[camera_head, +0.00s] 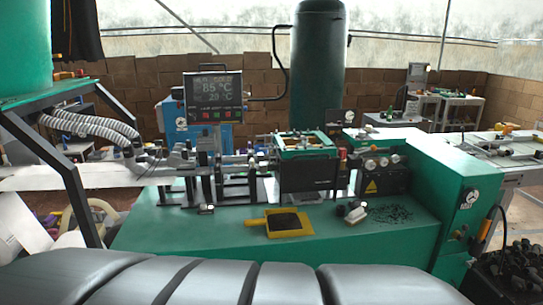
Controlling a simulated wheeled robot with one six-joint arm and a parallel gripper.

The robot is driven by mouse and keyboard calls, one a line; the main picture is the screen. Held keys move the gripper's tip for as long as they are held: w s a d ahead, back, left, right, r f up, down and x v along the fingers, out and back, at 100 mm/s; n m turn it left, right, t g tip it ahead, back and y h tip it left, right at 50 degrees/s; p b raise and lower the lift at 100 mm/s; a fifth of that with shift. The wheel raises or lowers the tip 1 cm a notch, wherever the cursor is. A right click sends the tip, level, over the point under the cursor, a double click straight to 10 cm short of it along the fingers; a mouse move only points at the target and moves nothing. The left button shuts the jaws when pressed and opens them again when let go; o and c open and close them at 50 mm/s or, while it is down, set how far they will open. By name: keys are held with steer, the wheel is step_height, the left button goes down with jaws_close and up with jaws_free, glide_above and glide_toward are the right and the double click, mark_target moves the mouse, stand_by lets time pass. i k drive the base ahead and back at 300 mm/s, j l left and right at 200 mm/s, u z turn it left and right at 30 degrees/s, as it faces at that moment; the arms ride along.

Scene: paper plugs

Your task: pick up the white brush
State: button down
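A small white brush (355,215) appears to lie on the green machine bench (170,228), right of centre, at a slant. It is small in the view, and dark bits at its upper left blur its outline, so I cannot tell its handle from its bristles. A yellow dustpan (259,223) with dark material in its pan lies to its left, apart from it. My gripper is not in view, and nothing is seen touching the brush.
Black scraps (390,214) are scattered right of the brush. Machine parts with a dark box (308,178) stand behind it. A control screen (213,92) rises at the back left. A green cabinet (462,208) bounds the right.

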mark_target(357, 216)
steer(key=i+l, duration=0.25)
steer(key=i, duration=0.2)
steer(key=i+l, duration=0.2)
steer(key=i, duration=0.2)
steer(key=i+l, duration=0.25)
steer(key=i, duration=0.2)
steer(key=i+l+u, duration=0.1)
steer(key=i+l, duration=0.15)
steer(key=i, duration=0.2)
